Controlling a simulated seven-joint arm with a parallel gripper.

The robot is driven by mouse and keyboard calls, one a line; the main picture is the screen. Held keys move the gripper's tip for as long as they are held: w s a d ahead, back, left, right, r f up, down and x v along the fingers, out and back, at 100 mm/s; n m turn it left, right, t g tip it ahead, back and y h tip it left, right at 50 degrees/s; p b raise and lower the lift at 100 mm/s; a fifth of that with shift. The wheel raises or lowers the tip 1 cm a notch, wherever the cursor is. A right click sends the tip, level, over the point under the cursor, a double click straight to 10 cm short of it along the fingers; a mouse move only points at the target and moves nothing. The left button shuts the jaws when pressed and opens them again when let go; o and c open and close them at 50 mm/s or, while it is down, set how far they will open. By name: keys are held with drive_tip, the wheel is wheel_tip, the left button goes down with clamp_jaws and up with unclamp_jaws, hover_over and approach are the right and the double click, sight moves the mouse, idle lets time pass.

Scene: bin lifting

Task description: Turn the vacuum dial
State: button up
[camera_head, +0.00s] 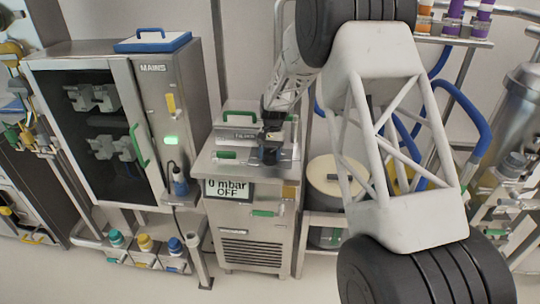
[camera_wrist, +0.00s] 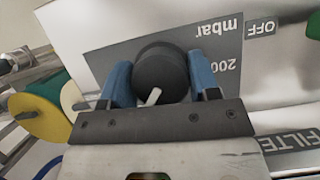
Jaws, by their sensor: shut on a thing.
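The vacuum dial is a round black knob (camera_wrist: 163,72) with a white pointer, in the middle of the wrist view. It sits on a grey panel marked "mbar", "200" and "OFF", which appears upside down. My gripper (camera_wrist: 161,78) has a blue finger on each side of the knob and is shut on it. In the head view my gripper (camera_head: 271,152) is at the top of the steel vacuum unit (camera_head: 253,223), and it hides the knob there.
A steel cabinet (camera_head: 180,92) with a glass door and green handle stands to the left. Several capped bottles (camera_head: 145,243) sit low in front of it. A round cream-lidded vessel (camera_head: 325,173) and blue hoses are at the right, close to my arm.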

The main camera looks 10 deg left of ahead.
drive_tip(key=o, duration=0.9)
drive_tip(key=shift+r, duration=0.1)
drive_tip(key=v, duration=0.7)
drive_tip(key=shift+w+r, duration=0.15)
drive_tip(key=shift+r, duration=0.15)
drive_tip(key=shift+r, duration=0.1)
